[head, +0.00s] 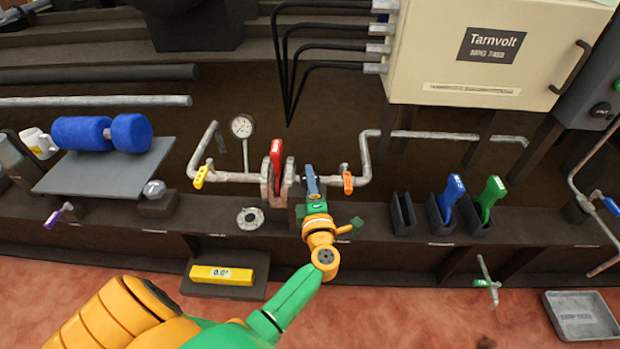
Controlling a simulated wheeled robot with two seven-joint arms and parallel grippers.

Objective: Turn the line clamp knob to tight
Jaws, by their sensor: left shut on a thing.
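The pipe line (238,177) runs across the middle of the head view. Grey flanges (265,180) stand around a piece with an upright red handle (276,160). Just to its right is a narrow blue bar (311,179), which looks like the line clamp knob; any tight marking is too small to read. My left gripper (314,204) reaches up from below and is shut at the lower end of this bar. The gripper hides the bar's base. My right gripper is not in view.
Dark holders to the right carry blue (452,190) and green (492,193) handles; one holder (403,214) is empty. A loose ring (250,218) lies front left.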

